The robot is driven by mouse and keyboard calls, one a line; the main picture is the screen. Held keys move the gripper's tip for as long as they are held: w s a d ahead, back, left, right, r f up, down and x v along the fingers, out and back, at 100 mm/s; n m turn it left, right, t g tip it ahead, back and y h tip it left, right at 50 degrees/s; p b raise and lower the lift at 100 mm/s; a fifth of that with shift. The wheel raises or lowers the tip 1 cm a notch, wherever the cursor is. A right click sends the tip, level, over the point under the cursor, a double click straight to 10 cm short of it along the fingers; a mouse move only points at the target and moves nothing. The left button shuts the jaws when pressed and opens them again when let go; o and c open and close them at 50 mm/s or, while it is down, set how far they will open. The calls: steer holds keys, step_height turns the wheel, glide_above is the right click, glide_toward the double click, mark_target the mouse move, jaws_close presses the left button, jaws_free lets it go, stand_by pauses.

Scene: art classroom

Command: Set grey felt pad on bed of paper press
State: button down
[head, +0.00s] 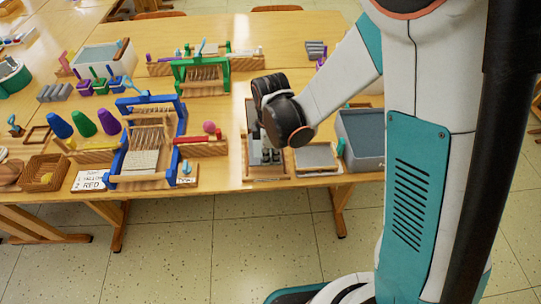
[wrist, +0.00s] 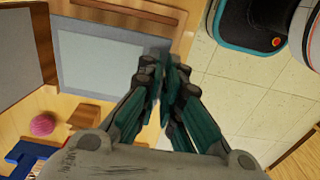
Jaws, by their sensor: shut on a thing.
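My gripper (wrist: 166,68) is shut on the near edge of the grey felt pad (wrist: 105,70), which appears as a flat grey rectangle in the wrist view. In the head view my gripper (head: 268,157) points down over the wooden paper press (head: 268,178) near the table's front edge. The hand and fingers hide most of the press and the pad there. The pad lies over or very close to the press bed. I cannot tell whether it touches the bed.
A board with a light grey top (head: 316,157) lies just right of the press, and a grey tub (head: 362,140) stands beyond it.

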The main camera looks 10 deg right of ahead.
mark_target(271, 163)
steer(key=shift+f+b, duration=0.85)
steer(key=shift+b, duration=0.05)
stand_by(1.0)
steer(key=shift+f+b, duration=0.35)
steer(key=shift+f+b, duration=0.85)
steer(key=shift+b, duration=0.05)
stand_by(1.1)
stand_by(0.4)
steer(key=c, duration=1.7)
jaws_free()
steer(key=shift+r, duration=0.15)
step_height(271, 163, up, 12)
steer(key=shift+f, duration=0.1)
